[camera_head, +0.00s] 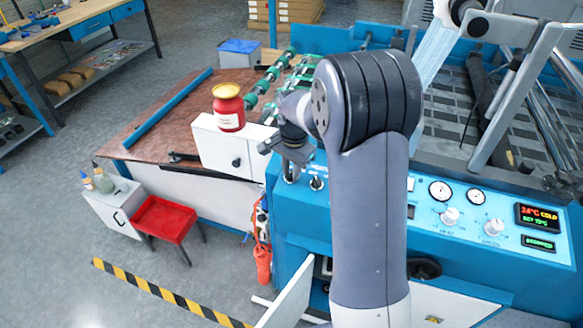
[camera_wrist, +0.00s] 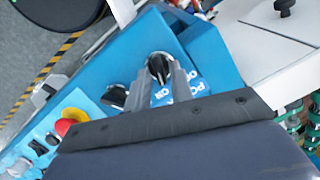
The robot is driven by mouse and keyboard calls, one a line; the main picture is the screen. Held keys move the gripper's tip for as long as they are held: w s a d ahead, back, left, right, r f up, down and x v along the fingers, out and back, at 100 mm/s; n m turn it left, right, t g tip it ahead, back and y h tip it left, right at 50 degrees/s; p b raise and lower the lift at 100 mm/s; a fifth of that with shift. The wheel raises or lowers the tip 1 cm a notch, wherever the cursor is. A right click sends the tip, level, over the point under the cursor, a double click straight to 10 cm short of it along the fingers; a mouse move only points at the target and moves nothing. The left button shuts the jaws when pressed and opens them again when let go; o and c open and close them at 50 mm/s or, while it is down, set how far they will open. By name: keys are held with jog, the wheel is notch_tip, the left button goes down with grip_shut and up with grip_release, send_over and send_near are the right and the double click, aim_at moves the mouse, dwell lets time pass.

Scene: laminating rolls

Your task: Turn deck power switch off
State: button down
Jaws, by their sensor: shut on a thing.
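The deck power switch is a black rotary knob (camera_wrist: 157,66) on a pale round base, set in the blue panel. It shows in the wrist view at the tips of my gripper (camera_wrist: 160,76). The two grey fingers are shut on the knob from both sides. White lettering that seems to include "ON" shows on the blue label beside the fingers, partly covered. In the head view my gripper (camera_head: 290,170) points down at the left end of the machine's blue panel, and its fingers and wrist mostly hide the switch there.
A second knob (camera_head: 316,183) is close to the right of my gripper. A red-yellow button (camera_wrist: 68,122) shows in the wrist view. A red can (camera_head: 229,108) stands on the white box.

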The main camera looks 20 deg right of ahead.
jog(key=n, duration=0.5)
jog(key=shift+w+a+r+g+h+p, duration=0.1)
jog(key=shift+w+a+g+h+p, duration=0.05)
jog(key=shift+g+h+p, duration=0.2)
jog(key=shift+a+n+h, duration=0.1)
jog(key=shift+n+h, duration=0.35)
jog(key=shift+n, duration=1.85)
jog(key=c, duration=1.5)
grip_release()
jog(key=r, duration=0.3)
jog(key=a+r, duration=0.1)
jog(key=r, duration=0.3)
jog(key=r+b, duration=0.1)
jog(key=r, duration=0.2)
jog(key=shift+a+r, duration=0.15)
jog(key=shift+r, duration=0.1)
